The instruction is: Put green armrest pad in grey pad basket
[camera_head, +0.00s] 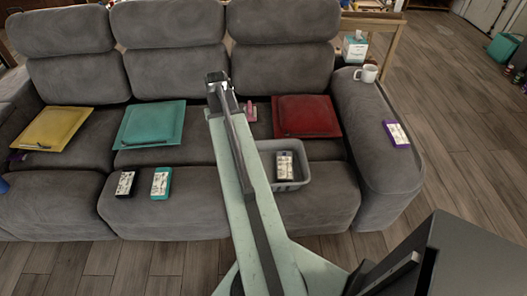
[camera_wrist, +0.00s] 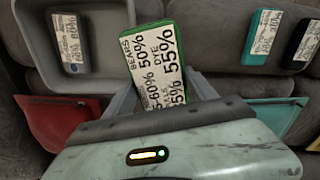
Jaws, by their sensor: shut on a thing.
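The green armrest pad (camera_wrist: 158,62) has a white label with black print and sits between the fingers of my gripper (camera_wrist: 160,95) in the wrist view. My gripper is shut on it. In the head view my gripper (camera_head: 217,82) is over the sofa between the teal and red cushions, left of and behind the basket; the green pad cannot be made out there. The grey pad basket (camera_head: 303,161) stands on the front of the sofa seat, right of my arm. It also shows at the upper left of the wrist view (camera_wrist: 110,42). A dark pad (camera_head: 285,166) lies in it.
Black (camera_head: 125,184) and teal (camera_head: 161,183) pads lie on the seat; a purple-edged pad (camera_head: 397,135) and a white mug (camera_head: 366,73) are on the right armrest. Yellow (camera_head: 50,128), teal (camera_head: 150,124) and red (camera_head: 306,116) cushions lie along the sofa.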

